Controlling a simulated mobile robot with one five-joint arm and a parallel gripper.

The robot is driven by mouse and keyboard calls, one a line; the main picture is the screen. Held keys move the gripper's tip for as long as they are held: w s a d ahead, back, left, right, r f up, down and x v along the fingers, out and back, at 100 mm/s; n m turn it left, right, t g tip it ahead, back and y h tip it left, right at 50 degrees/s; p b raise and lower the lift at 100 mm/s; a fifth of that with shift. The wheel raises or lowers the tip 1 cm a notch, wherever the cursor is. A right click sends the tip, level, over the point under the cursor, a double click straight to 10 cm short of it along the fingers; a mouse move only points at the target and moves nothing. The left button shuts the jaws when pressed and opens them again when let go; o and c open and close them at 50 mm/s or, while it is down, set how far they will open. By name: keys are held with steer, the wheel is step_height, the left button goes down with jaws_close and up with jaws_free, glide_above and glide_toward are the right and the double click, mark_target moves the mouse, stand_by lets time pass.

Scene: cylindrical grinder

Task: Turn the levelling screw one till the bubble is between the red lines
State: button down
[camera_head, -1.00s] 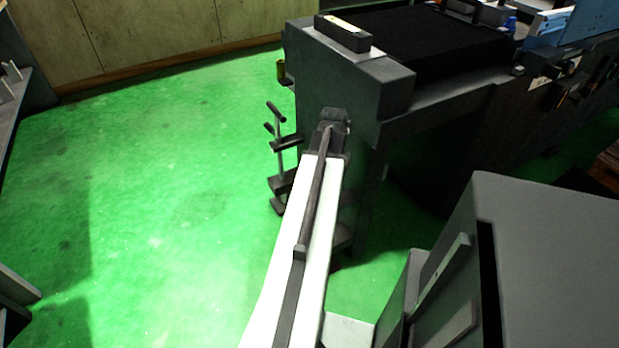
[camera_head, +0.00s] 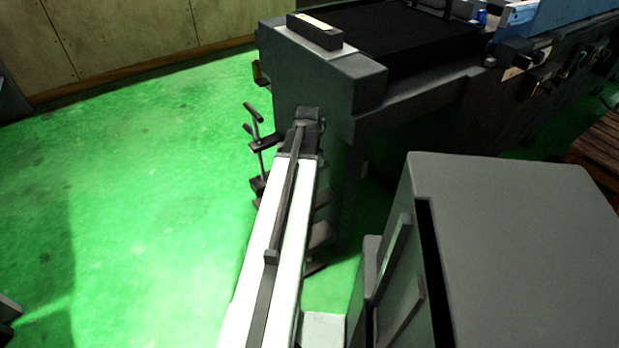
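A small black box with a pale greenish strip, which looks like the level (camera_head: 315,31), lies on top of the grinder's near end. The bubble and red lines are too small to make out. A dark upright rod with a short bar on top (camera_head: 256,125) stands at the left side of the machine; I cannot tell whether it is levelling screw one. A small brass-coloured part (camera_head: 258,73) shows behind it at the machine's edge. My white arm reaches up to the machine's near end. I cannot make out my gripper's fingers; the arm hides what lies behind it.
The grey grinder body (camera_head: 320,85) fills the upper middle. A large grey cabinet (camera_head: 520,240) stands close on the right. Green floor (camera_head: 130,200) lies free on the left, with a wall of panels (camera_head: 110,40) behind. Wooden slats (camera_head: 600,145) show at the right edge.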

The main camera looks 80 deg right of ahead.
stand_by(0.6)
steer(key=c, duration=1.2)
jaws_free()
step_height(320, 180, up, 8)
steer(key=p, duration=0.8)
steer(key=shift+f, duration=0.1)
